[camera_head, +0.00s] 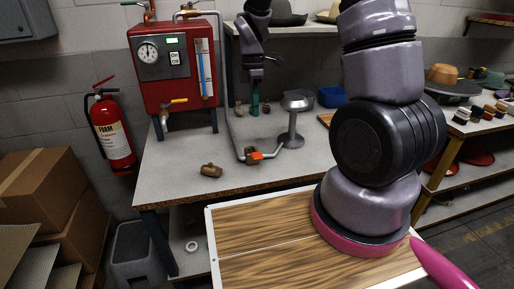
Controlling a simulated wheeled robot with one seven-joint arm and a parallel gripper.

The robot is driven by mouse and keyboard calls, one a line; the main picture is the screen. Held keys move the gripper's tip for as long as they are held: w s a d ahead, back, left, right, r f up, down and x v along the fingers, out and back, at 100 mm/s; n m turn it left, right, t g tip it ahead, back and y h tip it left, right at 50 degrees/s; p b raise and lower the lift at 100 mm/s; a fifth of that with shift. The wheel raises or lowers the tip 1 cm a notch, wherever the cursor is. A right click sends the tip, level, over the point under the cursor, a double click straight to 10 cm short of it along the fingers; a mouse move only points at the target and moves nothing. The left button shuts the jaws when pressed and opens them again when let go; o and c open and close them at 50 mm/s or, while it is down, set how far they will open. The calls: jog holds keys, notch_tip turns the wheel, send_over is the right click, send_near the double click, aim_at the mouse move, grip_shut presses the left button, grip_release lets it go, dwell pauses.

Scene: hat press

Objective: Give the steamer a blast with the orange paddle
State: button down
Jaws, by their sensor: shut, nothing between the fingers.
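The orange paddle (254,156) is a small orange piece on a dark valve in the grey pipe, low over the bench top. The pipe runs from the red boiler (178,88) toward the foot of a grey stand with a domed head (297,101), which looks like the steamer. My gripper (249,85) hangs fingers down above and behind the paddle in the picture, apart from it. It is shut and empty. A teal object shows just below the fingertips; I cannot tell if it touches them.
The boiler has a gauge, a yellow-handled tap (178,101) and a sight tube. A brown wooden piece (211,170) lies on the bench (180,160). A blue container (332,97) stands behind the steamer. A fire extinguisher (111,130) hangs left. Bench space left of the paddle is mostly clear.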

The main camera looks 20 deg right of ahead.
aim_at(258, 156)
jog(key=f, duration=0.4)
jog(key=s+f, duration=0.1)
jog(key=f, duration=0.4)
jog(key=s+f, duration=0.1)
jog(key=f, duration=0.3)
jog(key=shift+f, duration=0.35)
jog(key=shift+s+d+f, duration=0.1)
jog(key=shift+s+f, duration=0.2)
jog(key=shift+f, duration=0.25)
jog(key=shift+s+f, duration=0.3)
jog(key=shift+f, duration=0.2)
jog(key=shift+r, duration=0.15)
dwell(3.0)
jog(key=shift+r, duration=0.7)
jog(key=shift+w+r, duration=0.1)
jog(key=shift+r, duration=0.15)
notch_tip(258, 156, up, 14)
jog(key=w, duration=0.1)
jog(key=shift+w+f, duration=0.25)
